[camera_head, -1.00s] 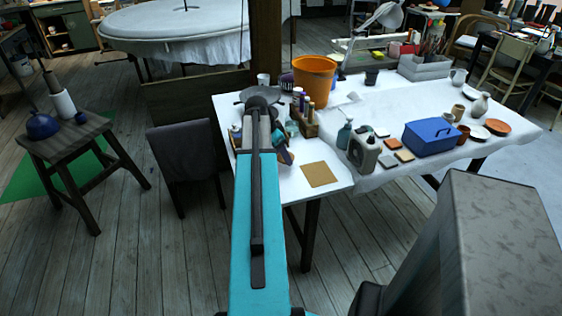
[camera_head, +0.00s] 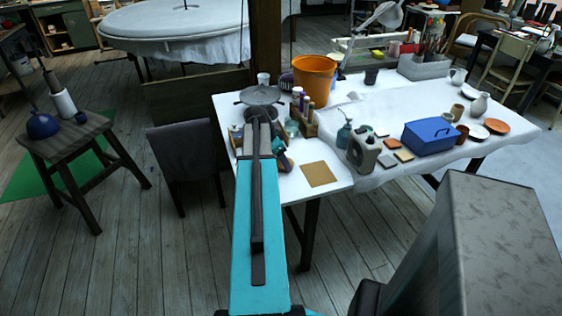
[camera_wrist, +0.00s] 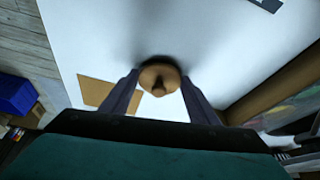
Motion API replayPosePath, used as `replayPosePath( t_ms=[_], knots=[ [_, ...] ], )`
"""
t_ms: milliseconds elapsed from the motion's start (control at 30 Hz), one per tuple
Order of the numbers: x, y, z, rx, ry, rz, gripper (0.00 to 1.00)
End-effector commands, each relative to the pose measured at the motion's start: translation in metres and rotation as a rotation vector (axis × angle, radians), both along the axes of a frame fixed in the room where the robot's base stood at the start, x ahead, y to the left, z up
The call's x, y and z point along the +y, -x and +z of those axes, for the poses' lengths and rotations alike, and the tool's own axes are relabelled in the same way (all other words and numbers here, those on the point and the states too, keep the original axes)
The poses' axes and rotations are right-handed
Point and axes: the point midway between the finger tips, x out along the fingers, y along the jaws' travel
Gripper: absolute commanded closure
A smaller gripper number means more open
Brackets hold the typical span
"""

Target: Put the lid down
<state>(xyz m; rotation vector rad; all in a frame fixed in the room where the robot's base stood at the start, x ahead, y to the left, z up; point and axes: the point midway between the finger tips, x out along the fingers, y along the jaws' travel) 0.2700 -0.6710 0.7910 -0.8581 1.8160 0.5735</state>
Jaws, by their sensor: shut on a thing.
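In the wrist view, my gripper (camera_wrist: 160,92) has its two dark fingers on either side of a small round brown thing (camera_wrist: 160,70), which I take to be the lid. It has a dark mark at its middle. The white tabletop (camera_wrist: 215,45) lies beyond it, with a soft shadow around the lid; I cannot tell whether they touch.
A grey disc (camera_head: 258,95) stands behind my arm's end. Bottles (camera_head: 306,103), an orange bucket (camera_head: 315,80) and a grey jug (camera_head: 363,153) stand to the right. A tan square (camera_head: 319,174) lies near the front edge, also in the wrist view (camera_wrist: 95,92). A dark chair (camera_head: 187,140) is left.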

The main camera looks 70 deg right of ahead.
Motion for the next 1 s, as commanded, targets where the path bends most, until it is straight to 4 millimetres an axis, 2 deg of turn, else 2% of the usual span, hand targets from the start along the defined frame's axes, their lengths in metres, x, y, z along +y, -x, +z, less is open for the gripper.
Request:
replayPosePath(
  t_ms=[400,433,500,533,1000],
  knots=[
    [0.0,0.0,-0.0041,0.0,0.0,0.0,0.67],
    [0.0,0.0,-0.0033,0.0,0.0,0.0,0.41],
    [0.0,0.0,-0.003,0.0,0.0,0.0,0.29],
    [0.0,0.0,-0.003,0.0,0.0,0.0,0.27],
    [0.0006,-0.0006,0.0019,0.0,0.0,0.0,0.27]
  ],
)
